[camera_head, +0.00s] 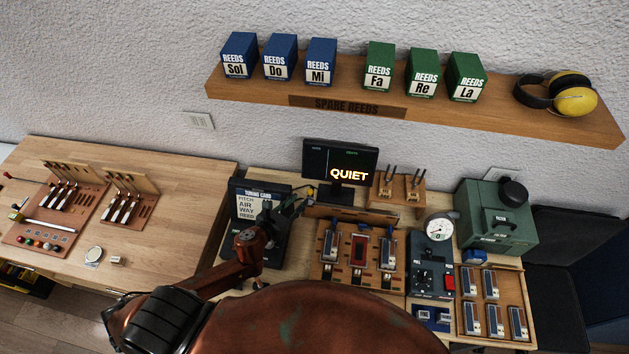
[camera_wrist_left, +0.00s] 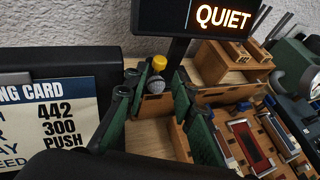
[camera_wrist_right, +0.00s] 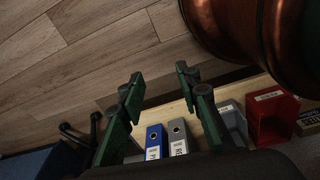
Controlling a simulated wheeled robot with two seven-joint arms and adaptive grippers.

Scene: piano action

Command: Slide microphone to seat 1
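The microphone (camera_wrist_left: 153,84) shows in the left wrist view as a grey mesh ball, with a yellow knob (camera_wrist_left: 158,63) just above and behind it. It stands by the left end of a wooden rail (camera_head: 345,215) below the monitor. My left gripper (camera_wrist_left: 155,79) is open, with one green finger on each side of the microphone; I cannot tell whether they touch it. In the head view, my left gripper (camera_head: 285,208) largely covers that spot. My right gripper (camera_wrist_right: 159,76) is open and empty above the floor and some binders. No seat label is readable.
A tuning card stand (camera_head: 257,205) is close left of my left gripper. The monitor (camera_head: 340,165) reading QUIET rises behind. A board (camera_head: 327,278) with blue and red reed blocks lies right, beside a gauge (camera_head: 439,228) and a green machine (camera_head: 490,222). The left table's front is mostly clear.

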